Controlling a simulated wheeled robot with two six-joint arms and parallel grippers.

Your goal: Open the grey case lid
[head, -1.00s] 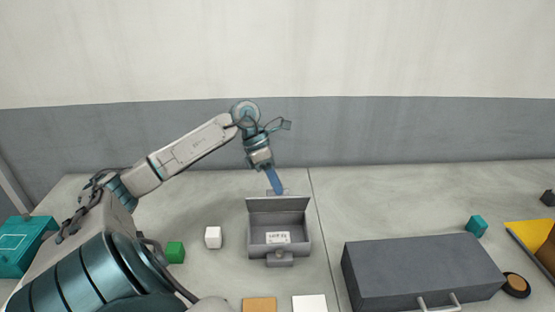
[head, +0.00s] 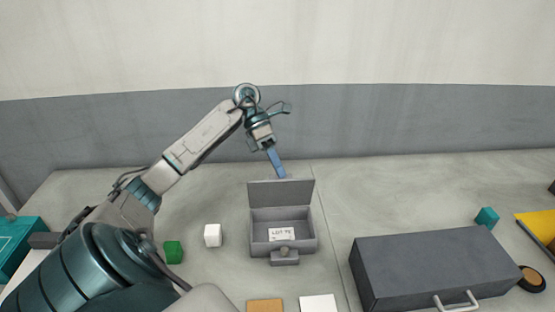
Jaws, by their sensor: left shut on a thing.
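The small grey case (head: 312,240) stands open at the middle of the table, with a white label inside it and a catch at its front. Its lid (head: 281,193) stands up at the back edge, inner face toward me. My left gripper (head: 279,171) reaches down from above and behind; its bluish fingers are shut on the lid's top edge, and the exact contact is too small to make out. My right gripper is out of view.
A larger dark grey box (head: 430,262) with a handle lies to the right. A white cube (head: 212,235) and green cube (head: 173,252) stand left of the case. Orange (head: 265,305) and white (head: 318,303) flat pieces lie in front. A teal cube (head: 487,217) is far right.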

